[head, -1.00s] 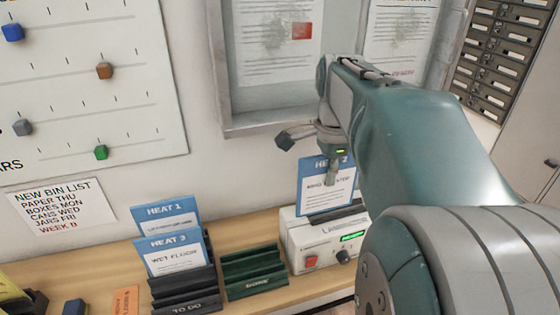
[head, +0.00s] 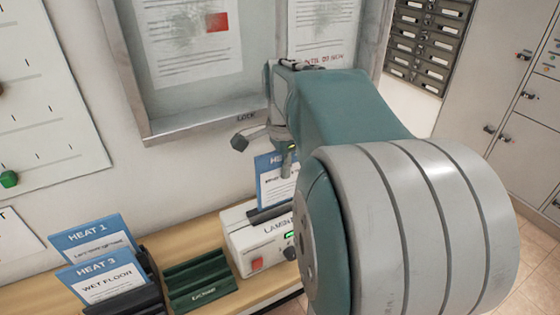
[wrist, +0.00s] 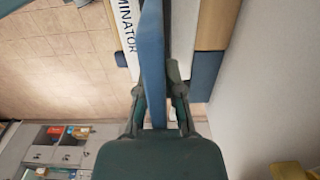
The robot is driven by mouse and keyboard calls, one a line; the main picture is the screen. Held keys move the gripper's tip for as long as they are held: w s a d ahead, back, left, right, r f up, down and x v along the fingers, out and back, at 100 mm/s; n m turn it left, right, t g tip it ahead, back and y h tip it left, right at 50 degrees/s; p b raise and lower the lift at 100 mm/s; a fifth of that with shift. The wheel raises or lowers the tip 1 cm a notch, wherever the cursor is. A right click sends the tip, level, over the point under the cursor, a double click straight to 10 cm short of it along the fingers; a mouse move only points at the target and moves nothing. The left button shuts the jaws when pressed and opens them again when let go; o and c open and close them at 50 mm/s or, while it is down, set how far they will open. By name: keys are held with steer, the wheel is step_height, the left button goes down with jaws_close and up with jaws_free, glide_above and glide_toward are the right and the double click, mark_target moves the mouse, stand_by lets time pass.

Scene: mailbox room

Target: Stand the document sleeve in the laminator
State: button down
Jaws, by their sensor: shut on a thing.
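The document sleeve (head: 273,188) is blue with a white sheet and stands upright, its right part hidden by my arm. My gripper (head: 288,167) is shut on its upper edge. In the wrist view the sleeve (wrist: 152,50) is seen edge-on between the two fingers of my gripper (wrist: 156,90). The laminator (head: 240,238) is a white box with a red switch, a green display and a dark slot on top. The sleeve's lower edge meets the dark slot in the head view; I cannot tell how deep it sits. The laminator (wrist: 128,45) also shows beside the sleeve in the wrist view.
A green rack (head: 200,286) stands empty left of the laminator. Farther left, a black rack (head: 125,302) holds the HEAT 1 (head: 93,240) and HEAT 3 (head: 102,278) sleeves. A framed notice case (head: 200,128) is on the wall behind.

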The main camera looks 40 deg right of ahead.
mark_target(279, 202)
steer(key=shift+a+f, duration=0.1)
steer(key=shift+f, duration=0.25)
steer(key=shift+a+f, duration=0.35)
steer(key=shift+a, duration=0.2)
steer(key=shift+a+f, duration=0.35)
steer(key=shift+a, duration=0.2)
steer(key=shift+a+f, duration=0.1)
steer(key=shift+f, duration=0.15)
steer(key=shift+d+f, duration=0.45)
steer(key=shift+f, duration=0.2)
steer(key=shift+d+f, duration=0.4)
steer(key=shift+f, duration=0.5)
steer(key=shift+a+f, duration=0.3)
steer(key=shift+f, duration=0.25)
steer(key=shift+a+f, duration=0.3)
steer(key=shift+f, duration=0.2)
steer(key=shift+d+f, duration=0.35)
steer(key=shift+f, duration=0.35)
